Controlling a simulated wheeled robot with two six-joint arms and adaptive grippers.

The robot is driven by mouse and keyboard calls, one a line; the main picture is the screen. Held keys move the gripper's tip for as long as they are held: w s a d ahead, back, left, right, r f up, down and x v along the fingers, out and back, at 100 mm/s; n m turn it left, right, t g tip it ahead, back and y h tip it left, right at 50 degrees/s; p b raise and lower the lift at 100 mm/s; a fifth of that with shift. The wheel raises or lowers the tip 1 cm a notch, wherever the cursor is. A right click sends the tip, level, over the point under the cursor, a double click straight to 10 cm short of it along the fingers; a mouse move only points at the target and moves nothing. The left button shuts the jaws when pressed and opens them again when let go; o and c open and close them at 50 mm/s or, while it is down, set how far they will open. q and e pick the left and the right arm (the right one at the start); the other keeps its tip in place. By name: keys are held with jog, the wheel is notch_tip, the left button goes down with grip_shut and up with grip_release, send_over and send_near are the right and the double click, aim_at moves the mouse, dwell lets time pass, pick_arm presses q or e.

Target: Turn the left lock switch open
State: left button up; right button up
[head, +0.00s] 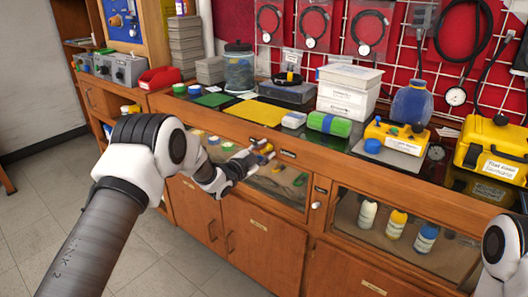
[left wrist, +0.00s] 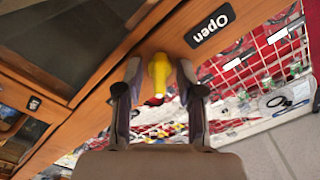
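The left lock switch is a yellow knob (left wrist: 158,76) on the wooden front rail of the bench. In the left wrist view it stands between the two fingers of my left gripper (left wrist: 160,90), with a narrow gap seeming to remain on each side. A black "Open" label (left wrist: 209,29) is on the wood beside it. In the head view my left gripper (head: 258,157) is at the bench's front rail, and its fingers partly hide the switch. My right gripper is not in view; only part of my right arm shows at the right edge.
A glass-fronted case below the rail holds several bottles (head: 397,224). A pale knob (head: 316,205) sits on the post between the glass panels. The bench top carries a yellow mat (head: 252,111), white boxes (head: 348,90) and a yellow case (head: 494,148). The floor in front is clear.

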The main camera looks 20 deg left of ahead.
pick_arm(q)
grip_shut()
jog(key=shift+n, duration=0.4)
jog(key=n, duration=0.2)
jog(key=shift+n, duration=0.4)
jog(key=n+p, duration=0.1)
jog(key=n, duration=0.2)
jog(key=shift+n, duration=0.3)
jog(key=n, duration=0.5)
jog(key=shift+n+p, duration=0.3)
jog(key=shift+p, duration=0.1)
jog(key=n, duration=0.5)
jog(key=shift+p, duration=0.35)
